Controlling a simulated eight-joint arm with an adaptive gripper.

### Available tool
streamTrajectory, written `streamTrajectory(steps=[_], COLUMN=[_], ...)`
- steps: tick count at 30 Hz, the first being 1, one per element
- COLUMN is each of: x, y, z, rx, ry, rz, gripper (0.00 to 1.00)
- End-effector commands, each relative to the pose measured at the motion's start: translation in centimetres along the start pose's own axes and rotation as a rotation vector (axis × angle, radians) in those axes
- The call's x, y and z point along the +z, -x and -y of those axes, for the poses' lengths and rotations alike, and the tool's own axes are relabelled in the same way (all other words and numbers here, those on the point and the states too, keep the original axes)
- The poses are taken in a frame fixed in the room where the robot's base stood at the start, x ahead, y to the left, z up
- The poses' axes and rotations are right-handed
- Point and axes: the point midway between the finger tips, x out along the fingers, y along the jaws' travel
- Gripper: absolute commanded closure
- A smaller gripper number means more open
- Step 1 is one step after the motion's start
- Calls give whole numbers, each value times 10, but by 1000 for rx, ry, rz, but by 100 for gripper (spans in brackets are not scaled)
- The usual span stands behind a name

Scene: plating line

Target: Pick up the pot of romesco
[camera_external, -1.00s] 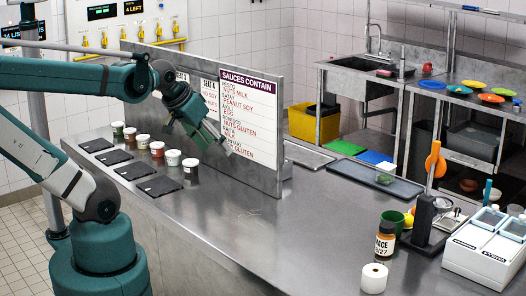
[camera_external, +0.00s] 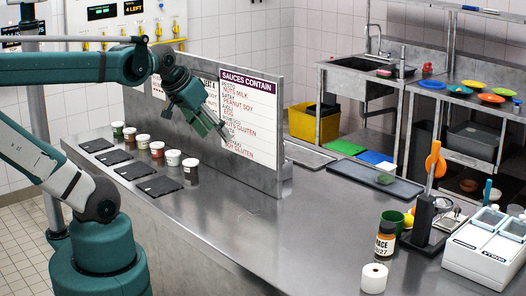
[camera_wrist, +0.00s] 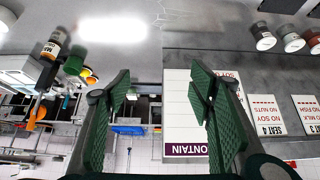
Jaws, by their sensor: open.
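Several small white-lidded pots stand in a row at the left of the steel counter in the external view. One with reddish-brown contents (camera_external: 157,149) is in the middle of the row; I cannot read its label. Nearby are a green pot (camera_external: 117,130), a pale pot (camera_external: 173,158) and a dark pot (camera_external: 190,172). My gripper (camera_external: 213,128) is open and empty, raised in front of the sign board, above and to the right of the row. In the wrist view its fingers (camera_wrist: 160,85) are spread apart with nothing between, and some pots (camera_wrist: 290,40) show at the upper right.
An upright board with allergen lists (camera_external: 247,112) stands close behind my gripper. Black mats (camera_external: 160,186) lie in front of the pots. A brown labelled jar (camera_external: 387,243), a white roll (camera_external: 374,278) and a white-blue box (camera_external: 487,250) stand at the right. The middle counter is clear.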

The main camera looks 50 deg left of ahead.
Motion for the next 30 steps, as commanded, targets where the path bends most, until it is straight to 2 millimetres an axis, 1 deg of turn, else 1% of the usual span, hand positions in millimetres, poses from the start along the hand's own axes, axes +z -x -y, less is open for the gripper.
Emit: streamTrajectory(steps=[2, 14, 26, 30], x=[-9, -40, -70, -86], y=[13, 56, 58, 58], z=[0, 0, 23, 36], rx=[0, 0, -30, -46], ry=[0, 1, 41, 63], rz=[0, 0, 39, 59], gripper=[47, 47, 47, 47])
